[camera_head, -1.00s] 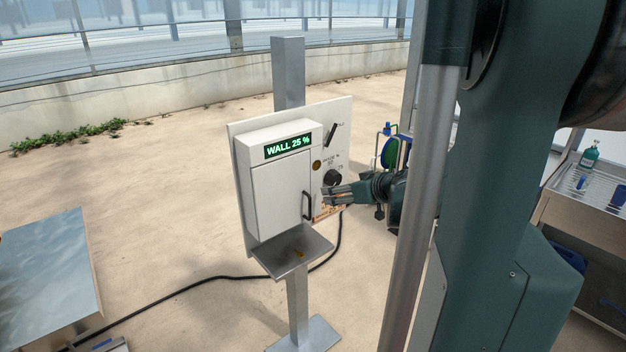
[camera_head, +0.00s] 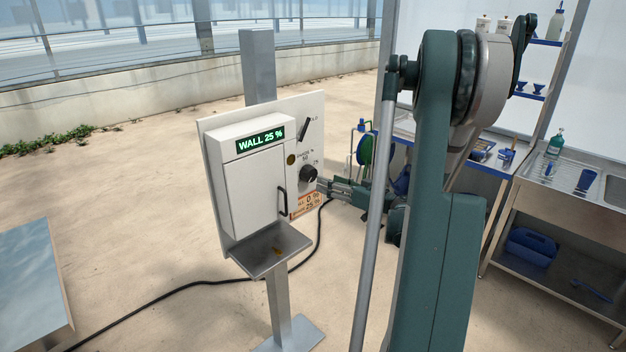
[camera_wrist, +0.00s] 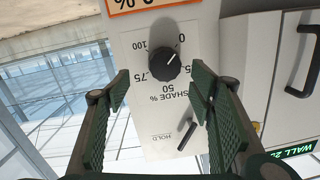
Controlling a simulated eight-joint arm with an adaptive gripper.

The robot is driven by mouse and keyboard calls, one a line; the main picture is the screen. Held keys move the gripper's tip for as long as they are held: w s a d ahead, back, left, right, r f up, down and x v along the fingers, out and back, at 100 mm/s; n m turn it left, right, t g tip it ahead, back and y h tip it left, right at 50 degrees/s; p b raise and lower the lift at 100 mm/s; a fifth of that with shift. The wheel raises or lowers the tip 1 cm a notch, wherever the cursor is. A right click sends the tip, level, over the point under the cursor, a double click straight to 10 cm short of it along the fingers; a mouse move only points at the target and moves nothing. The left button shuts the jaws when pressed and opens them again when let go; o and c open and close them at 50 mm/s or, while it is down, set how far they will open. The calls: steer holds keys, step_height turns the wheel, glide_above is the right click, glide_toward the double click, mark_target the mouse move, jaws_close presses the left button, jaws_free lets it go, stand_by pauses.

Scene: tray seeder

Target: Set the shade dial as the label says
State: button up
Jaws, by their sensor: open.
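The shade dial (camera_head: 308,174) is a round black knob on the white panel.
The white box (camera_head: 252,190) beside the dial has a black door handle (camera_head: 282,201) and a green display (camera_head: 260,140) reading "WALL 25 %". A small lever (camera_wrist: 187,134) is by "HOLD". A metal shelf (camera_head: 262,262) juts out below the box. A black cable (camera_head: 190,287) crosses the floor.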

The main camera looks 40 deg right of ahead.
mark_target(313, 176)
steer(key=shift+w+a+f+t+y, duration=0.15)
steer(key=shift+w+a+t+y, duration=0.15)
steer(key=shift+w+t, duration=0.1)
steer(key=shift+w+a+b, duration=0.15)
steer(key=shift+w+b, duration=0.1)
steer(key=shift+w, duration=1.7)
steer(key=shift+w+a+b, duration=0.15)
steer(key=shift+w+b, duration=0.05)
steer(key=shift+w, duration=1.75)
steer(key=shift+c, duration=0.2)
steer(key=c, duration=0.9)
